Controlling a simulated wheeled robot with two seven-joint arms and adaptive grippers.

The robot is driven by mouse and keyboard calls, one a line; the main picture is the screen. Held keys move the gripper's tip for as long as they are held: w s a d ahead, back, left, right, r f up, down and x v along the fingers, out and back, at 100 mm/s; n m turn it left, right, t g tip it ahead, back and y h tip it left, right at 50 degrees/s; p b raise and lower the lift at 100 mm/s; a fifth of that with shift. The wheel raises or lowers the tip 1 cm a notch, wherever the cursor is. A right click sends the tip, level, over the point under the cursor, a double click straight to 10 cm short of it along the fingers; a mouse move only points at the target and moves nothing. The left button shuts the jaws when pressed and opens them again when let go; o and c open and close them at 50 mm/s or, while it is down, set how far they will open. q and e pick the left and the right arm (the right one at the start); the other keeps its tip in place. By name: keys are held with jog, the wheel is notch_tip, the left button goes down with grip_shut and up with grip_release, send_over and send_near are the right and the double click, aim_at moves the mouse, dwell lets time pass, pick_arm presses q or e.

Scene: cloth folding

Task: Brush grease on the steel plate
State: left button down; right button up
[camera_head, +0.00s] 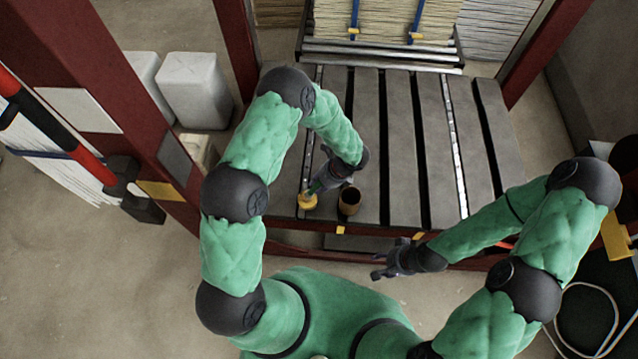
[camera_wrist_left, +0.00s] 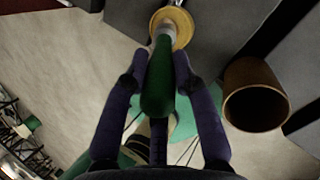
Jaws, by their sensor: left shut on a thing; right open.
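The grey steel plate (camera_head: 400,130) is a slatted table top with long dark gaps. My left gripper (camera_head: 319,187) is over its near left part and is shut on a brush. The brush's green handle (camera_wrist_left: 158,88) lies between the fingers in the left wrist view, and its round yellow-tan head (camera_head: 307,202) is at the plate's near edge. I cannot tell if the head touches the plate. A brown open cup (camera_head: 350,200) stands upright just right of the brush; its inside looks dark. It also shows in the left wrist view (camera_wrist_left: 256,95). My right gripper (camera_head: 388,262) is open and empty, in front of the plate's near edge.
Red frame posts (camera_head: 95,80) rise at the left and far right. White containers (camera_head: 193,88) stand on the floor behind the left post. Stacked sheets with blue straps (camera_head: 385,20) lie beyond the plate. The plate's middle and right are clear.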

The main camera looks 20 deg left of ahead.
pick_arm(q)
jog(key=shift+r+p, duration=2.6)
jog(key=shift+r, duration=0.95)
